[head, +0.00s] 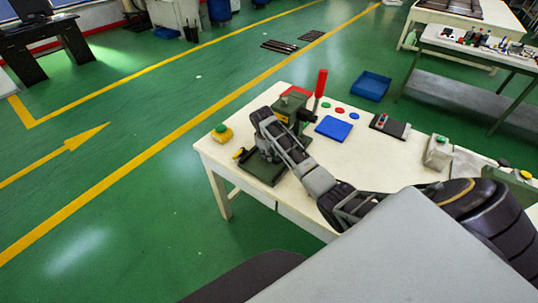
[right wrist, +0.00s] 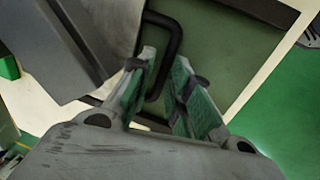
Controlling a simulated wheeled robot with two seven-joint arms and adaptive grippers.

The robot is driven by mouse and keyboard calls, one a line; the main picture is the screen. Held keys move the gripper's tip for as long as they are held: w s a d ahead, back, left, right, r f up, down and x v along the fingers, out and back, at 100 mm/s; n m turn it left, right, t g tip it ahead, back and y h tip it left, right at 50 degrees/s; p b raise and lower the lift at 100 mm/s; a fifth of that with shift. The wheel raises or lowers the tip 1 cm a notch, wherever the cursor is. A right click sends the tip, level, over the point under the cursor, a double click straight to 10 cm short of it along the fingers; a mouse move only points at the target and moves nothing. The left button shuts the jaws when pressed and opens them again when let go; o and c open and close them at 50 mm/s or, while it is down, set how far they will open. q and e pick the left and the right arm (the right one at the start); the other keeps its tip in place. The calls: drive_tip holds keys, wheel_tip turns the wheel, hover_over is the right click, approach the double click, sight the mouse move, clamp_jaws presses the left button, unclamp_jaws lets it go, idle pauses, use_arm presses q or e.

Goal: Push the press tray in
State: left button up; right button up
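The green press (head: 292,108) with a red-tipped lever (head: 320,84) stands on the white table. Its dark green press tray (head: 264,172) lies at the table's front left, partly covered by my right arm. The tray also shows as a green panel in the right wrist view (right wrist: 222,50), with a black loop handle (right wrist: 176,32). My right gripper (right wrist: 164,60) is at this handle, with one bar between its green-padded fingers. The fingers look closed onto the bar. In the head view my right gripper (head: 245,156) is small and partly hidden. My left gripper is out of view.
A yellow-green button box (head: 222,134) stands left of the press on the white table (head: 352,156). A blue plate (head: 334,128), coloured discs and a dark board (head: 390,126) lie to the right. A blue bin (head: 371,86) is on the floor behind.

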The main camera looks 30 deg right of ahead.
wheel_tip(320, 180, up, 11)
drive_tip(key=a, duration=0.1)
drive_tip(key=shift+s+a, duration=0.4)
drive_tip(key=shift+f, duration=0.2)
idle(0.4)
